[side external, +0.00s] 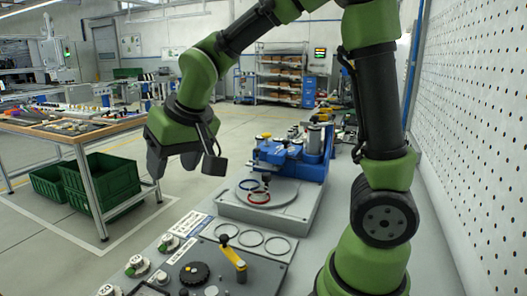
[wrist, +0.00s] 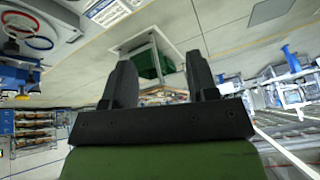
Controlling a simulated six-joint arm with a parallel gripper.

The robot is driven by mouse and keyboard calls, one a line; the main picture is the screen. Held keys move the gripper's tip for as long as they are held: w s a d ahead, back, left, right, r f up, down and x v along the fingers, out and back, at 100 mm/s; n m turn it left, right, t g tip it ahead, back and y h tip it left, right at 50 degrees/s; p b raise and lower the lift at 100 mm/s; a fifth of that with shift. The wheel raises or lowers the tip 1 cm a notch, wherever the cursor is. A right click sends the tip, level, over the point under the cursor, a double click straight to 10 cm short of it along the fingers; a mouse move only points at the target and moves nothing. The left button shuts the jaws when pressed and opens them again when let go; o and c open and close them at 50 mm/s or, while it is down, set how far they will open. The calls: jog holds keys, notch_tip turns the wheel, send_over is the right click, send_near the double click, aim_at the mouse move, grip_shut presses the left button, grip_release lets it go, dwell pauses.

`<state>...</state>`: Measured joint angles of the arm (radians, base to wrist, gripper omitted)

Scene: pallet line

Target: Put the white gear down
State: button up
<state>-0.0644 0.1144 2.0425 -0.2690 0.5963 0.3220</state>
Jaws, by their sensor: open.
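My gripper (side external: 173,163) is raised at the left of the side external view, in the air between the parts table and the workbench. In the wrist view my gripper (wrist: 160,65) has its two dark fingers wide apart, with nothing between them. I cannot pick out a white gear for certain in either view. A dark gear-like wheel (side external: 194,273) lies on the grey panel at the front of the bench, well apart from my gripper.
The panel (side external: 270,262) also carries a yellow lever (side external: 233,258) and several round knobs. Behind it, a blue machine (side external: 290,158) stands by a round plate with a red ring (side external: 259,197). A wooden-topped table (side external: 110,131) with green crates (side external: 105,182) is at left.

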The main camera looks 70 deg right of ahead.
jog(key=s+r+t+y, duration=0.1)
jog(key=s+r, duration=0.1)
jog(key=s, duration=0.6)
jog(key=s+a+r+y, duration=0.1)
jog(key=s+r, duration=0.1)
jog(key=s, duration=0.6)
jog(key=shift+a+r+t, duration=0.2)
jog(key=shift+r+t, duration=0.2)
jog(key=o, duration=0.6)
jog(key=shift+s+a, duration=0.1)
jog(key=shift+s, duration=0.4)
jog(key=shift+c, duration=0.2)
